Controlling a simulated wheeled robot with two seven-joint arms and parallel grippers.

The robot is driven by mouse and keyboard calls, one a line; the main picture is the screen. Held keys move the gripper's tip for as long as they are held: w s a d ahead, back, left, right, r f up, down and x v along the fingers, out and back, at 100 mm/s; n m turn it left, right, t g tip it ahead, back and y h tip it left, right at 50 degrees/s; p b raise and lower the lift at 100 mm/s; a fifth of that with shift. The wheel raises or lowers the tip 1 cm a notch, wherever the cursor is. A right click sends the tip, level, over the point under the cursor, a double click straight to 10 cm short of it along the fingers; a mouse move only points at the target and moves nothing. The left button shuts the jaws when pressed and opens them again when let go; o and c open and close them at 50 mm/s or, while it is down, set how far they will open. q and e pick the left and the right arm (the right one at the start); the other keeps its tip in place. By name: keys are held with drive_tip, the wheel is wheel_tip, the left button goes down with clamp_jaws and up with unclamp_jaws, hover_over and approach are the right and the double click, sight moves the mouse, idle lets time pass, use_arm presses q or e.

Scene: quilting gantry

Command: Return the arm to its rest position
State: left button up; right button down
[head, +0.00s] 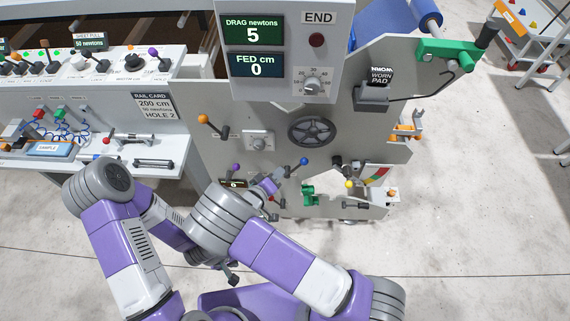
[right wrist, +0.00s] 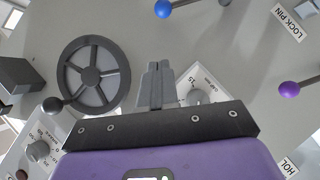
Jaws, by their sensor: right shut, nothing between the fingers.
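My right gripper (head: 268,185) is in front of the grey machine panel in the head view, close to the blue-knobbed lever (head: 303,161). Its fingers (right wrist: 155,86) are together and empty in the right wrist view, pointing at the panel near a dial (right wrist: 198,97). My right arm (head: 285,260) is bent across the lower middle of the head view. My left arm (head: 125,250) is bent at the left, and its far part passes behind the right arm. I cannot make out the left gripper.
The panel carries a handwheel (head: 312,131), an orange-knobbed lever (head: 211,125), a purple-knobbed lever (right wrist: 290,89) and a yellow-knobbed lever (head: 349,184). A shelf (head: 130,165) with small parts is at the left, close to my left elbow. Floor (head: 480,220) at the right is clear.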

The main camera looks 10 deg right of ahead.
drive_tip(key=shift+s+a+r, duration=0.25)
drive_tip(key=shift+s+a, duration=0.2)
drive_tip(key=shift+s, duration=0.05)
drive_tip(key=s+d+f+m+g+y, duration=0.1)
drive_tip(key=s+d+f+g+y, duration=0.2)
drive_tip(key=f, duration=0.3)
drive_tip(key=s+d+f+m+g+y, duration=0.1)
drive_tip(key=s+d+f+g+y, duration=0.15)
drive_tip(key=f, duration=0.45)
drive_tip(key=s+a+m+g+y, duration=0.1)
drive_tip(key=s+m+g+y, duration=0.3)
drive_tip(key=s+y, duration=0.4)
drive_tip(key=s, duration=0.6)
drive_tip(key=shift+s+a+g, duration=0.25)
drive_tip(key=shift+s+g, duration=0.1)
